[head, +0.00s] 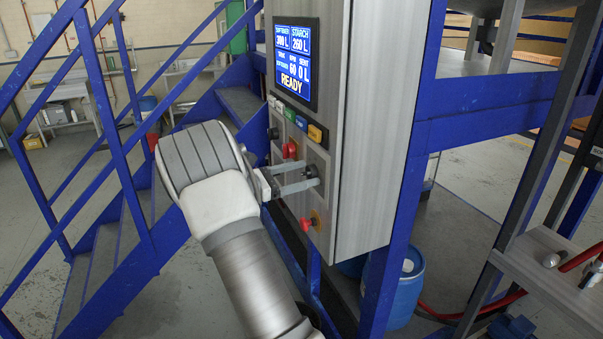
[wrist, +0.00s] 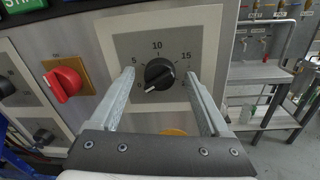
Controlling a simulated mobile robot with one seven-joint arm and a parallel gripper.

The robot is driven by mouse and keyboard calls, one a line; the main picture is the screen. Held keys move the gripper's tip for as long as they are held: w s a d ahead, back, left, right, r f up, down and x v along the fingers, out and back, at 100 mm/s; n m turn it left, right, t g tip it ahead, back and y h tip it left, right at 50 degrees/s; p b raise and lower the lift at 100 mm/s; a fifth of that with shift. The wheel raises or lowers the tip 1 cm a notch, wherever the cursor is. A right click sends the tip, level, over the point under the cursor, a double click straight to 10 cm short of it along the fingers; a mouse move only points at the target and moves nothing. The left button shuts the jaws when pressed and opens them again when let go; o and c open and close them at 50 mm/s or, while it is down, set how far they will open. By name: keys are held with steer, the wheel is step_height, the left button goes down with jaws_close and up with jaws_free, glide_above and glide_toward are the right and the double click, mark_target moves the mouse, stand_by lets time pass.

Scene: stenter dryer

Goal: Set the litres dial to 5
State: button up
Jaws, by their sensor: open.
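The litres dial is a round black knob (wrist: 159,73) on a grey plate marked 5, 10 and 15 in the wrist view. A pale mark shows at the knob's lower left; its exact reading is hard to tell. My gripper (wrist: 160,78) is open, with one finger on each side of the knob; contact cannot be told. In the head view my gripper (head: 298,180) reaches the cabinet front at the dial (head: 312,172), which is partly hidden by the fingers.
A red knob (wrist: 64,83) on an orange plate sits left of the dial. In the head view, a screen (head: 296,62) reads READY above coloured buttons (head: 290,115). Another red knob (head: 306,224) sits below. Blue stair rails (head: 100,90) stand left of the cabinet.

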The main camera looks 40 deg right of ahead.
jaws_close()
stand_by(0.3)
steer(key=shift+f+b, duration=0.1)
steer(key=shift+b, duration=0.3)
steer(key=m+b, duration=1.2)
steer(key=b, duration=0.4)
steer(key=shift+f, duration=0.15)
steer(key=shift+g, duration=0.3)
